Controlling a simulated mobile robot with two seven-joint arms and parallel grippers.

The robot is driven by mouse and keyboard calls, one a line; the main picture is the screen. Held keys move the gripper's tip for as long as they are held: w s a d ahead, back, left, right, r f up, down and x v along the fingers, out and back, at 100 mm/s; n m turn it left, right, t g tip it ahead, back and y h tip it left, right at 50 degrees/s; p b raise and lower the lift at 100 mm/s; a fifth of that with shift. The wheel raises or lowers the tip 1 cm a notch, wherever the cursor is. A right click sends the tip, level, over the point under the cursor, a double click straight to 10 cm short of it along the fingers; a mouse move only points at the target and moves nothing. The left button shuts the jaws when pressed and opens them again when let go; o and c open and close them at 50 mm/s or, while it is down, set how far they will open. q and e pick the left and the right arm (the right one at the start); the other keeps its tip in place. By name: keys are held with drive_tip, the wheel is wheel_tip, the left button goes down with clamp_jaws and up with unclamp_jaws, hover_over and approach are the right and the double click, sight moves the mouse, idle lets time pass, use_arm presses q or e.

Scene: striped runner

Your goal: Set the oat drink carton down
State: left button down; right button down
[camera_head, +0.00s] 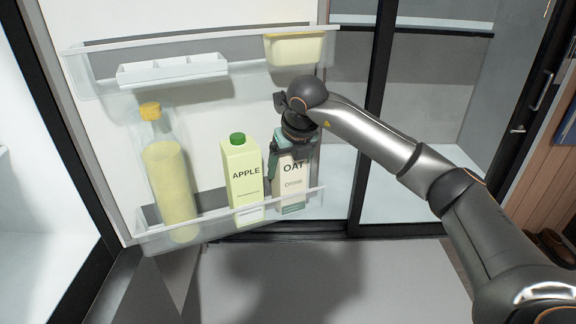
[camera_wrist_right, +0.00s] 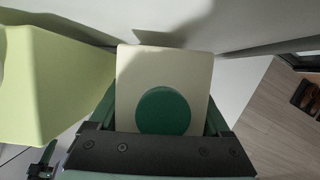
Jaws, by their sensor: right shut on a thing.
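The oat drink carton (camera_head: 292,183) is white and green and stands upright in the lower door shelf, to the right of the apple carton. My right gripper (camera_head: 289,152) is shut on its upper part, with the fingers on either side. In the right wrist view the carton's pale top and green cap (camera_wrist_right: 163,111) lie between the fingers (camera_wrist_right: 160,125). The carton's base is behind the clear shelf front, and I cannot tell if it touches the shelf floor. My left gripper is not in view.
The clear lower door shelf (camera_head: 230,222) also holds the apple carton (camera_head: 243,190) and a yellow bottle (camera_head: 171,185). The apple carton is close on the left. An upper shelf holds a white tray (camera_head: 172,68) and a yellow tub (camera_head: 294,48).

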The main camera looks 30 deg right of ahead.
drive_tip(key=shift+a+r, duration=0.1)
drive_tip(key=shift+c, duration=1.4)
unclamp_jaws()
drive_tip(key=shift+f, duration=0.25)
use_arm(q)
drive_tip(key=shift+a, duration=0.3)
use_arm(e)
drive_tip(key=shift+o, duration=1.4)
drive_tip(key=shift+r, duration=0.1)
